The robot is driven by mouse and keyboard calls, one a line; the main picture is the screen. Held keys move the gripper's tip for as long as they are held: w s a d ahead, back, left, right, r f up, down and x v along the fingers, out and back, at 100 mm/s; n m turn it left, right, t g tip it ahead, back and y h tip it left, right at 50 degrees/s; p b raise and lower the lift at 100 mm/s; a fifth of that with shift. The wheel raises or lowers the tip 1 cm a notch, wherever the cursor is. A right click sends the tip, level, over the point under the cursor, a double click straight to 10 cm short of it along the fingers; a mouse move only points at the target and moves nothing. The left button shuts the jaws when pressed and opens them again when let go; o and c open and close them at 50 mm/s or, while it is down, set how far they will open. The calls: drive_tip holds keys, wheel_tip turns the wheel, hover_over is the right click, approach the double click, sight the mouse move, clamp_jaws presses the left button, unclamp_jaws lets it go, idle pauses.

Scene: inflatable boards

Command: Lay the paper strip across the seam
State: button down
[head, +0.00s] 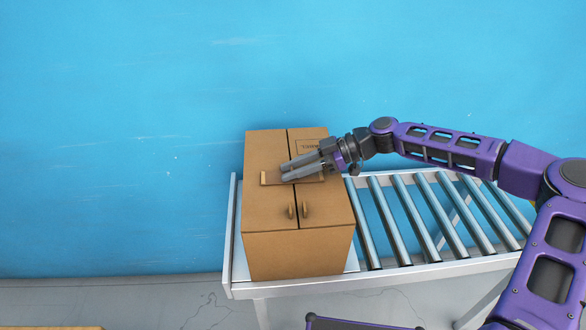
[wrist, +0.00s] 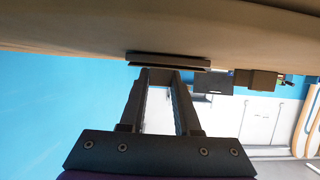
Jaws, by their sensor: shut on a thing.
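A tan cardboard box (head: 270,215) has a dark seam (head: 293,151) running front to back across its top. A narrow tan paper strip (head: 264,178) lies crosswise over the seam, with an end showing on each side of it. My gripper (head: 284,172) reaches in from the right, low over the box top, and is shut on the strip; its fingers hide the strip's middle. In the wrist view the dark-looking strip (wrist: 168,61) is at the fingertips (wrist: 160,72), close to the box surface (wrist: 60,30). I cannot tell whether it touches the box.
Two small brown tabs (head: 306,210) stand on the box top near its front, either side of the seam. The box sits at the left end of a roller conveyor (head: 430,215); the rollers to the right are bare. A blue wall (head: 120,120) is behind.

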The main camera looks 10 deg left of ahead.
drive_tip(key=c, duration=0.6)
unclamp_jaws()
drive_tip(key=v, duration=1.2)
